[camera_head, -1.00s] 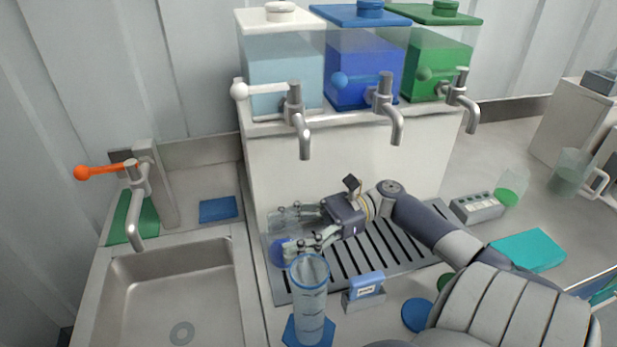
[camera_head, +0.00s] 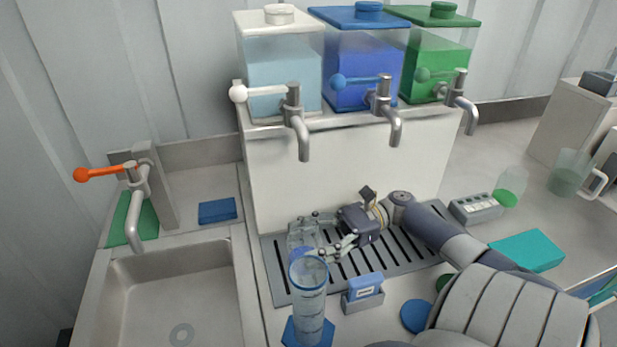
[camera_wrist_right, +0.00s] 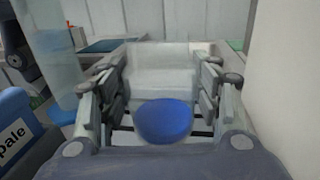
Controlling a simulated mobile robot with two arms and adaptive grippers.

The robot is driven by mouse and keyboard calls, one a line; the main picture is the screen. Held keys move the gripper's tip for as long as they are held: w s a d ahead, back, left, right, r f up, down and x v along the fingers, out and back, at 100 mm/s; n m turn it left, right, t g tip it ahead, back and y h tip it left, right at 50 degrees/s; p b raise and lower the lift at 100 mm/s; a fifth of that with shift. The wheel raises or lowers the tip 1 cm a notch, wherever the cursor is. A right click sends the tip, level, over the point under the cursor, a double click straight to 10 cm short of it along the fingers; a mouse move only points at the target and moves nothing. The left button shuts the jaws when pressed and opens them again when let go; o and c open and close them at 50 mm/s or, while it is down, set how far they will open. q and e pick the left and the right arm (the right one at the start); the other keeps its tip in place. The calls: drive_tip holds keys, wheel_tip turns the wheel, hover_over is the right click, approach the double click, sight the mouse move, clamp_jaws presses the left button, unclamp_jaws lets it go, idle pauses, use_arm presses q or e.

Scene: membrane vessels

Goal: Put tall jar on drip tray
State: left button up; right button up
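My right gripper (camera_head: 325,236) is over the left part of the grey drip tray (camera_head: 274,280). Its fingers lie on both sides of a clear jar (camera_head: 300,232) and appear shut on it. In the right wrist view a blue disc (camera_wrist_right: 164,121) shows between the fingers, low in the jar. I cannot tell whether the jar touches the tray. A taller, narrow clear cylinder (camera_head: 311,305) stands upright on a blue hexagonal mat (camera_head: 291,337) in front of the tray and hides part of the jar. I cannot tell which vessel is called the tall jar. My left gripper is out of view.
Three dispensers with white, blue (camera_head: 362,70) and green lids stand behind; their taps overhang the tray. A blue labelled block (camera_head: 365,286) sits in a holder in front of the tray. A sink (camera_head: 180,295) lies left.

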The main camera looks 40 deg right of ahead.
drive_tip(key=shift+o, duration=1.3)
drive_tip(key=b+v, duration=0.1)
drive_tip(key=v, duration=0.5)
drive_tip(key=shift+s+d, duration=0.1)
drive_tip(key=shift+d, duration=0.25)
drive_tip(key=shift+s+d+r, duration=0.15)
drive_tip(key=shift+d, duration=0.25)
drive_tip(key=shift+r, duration=0.1)
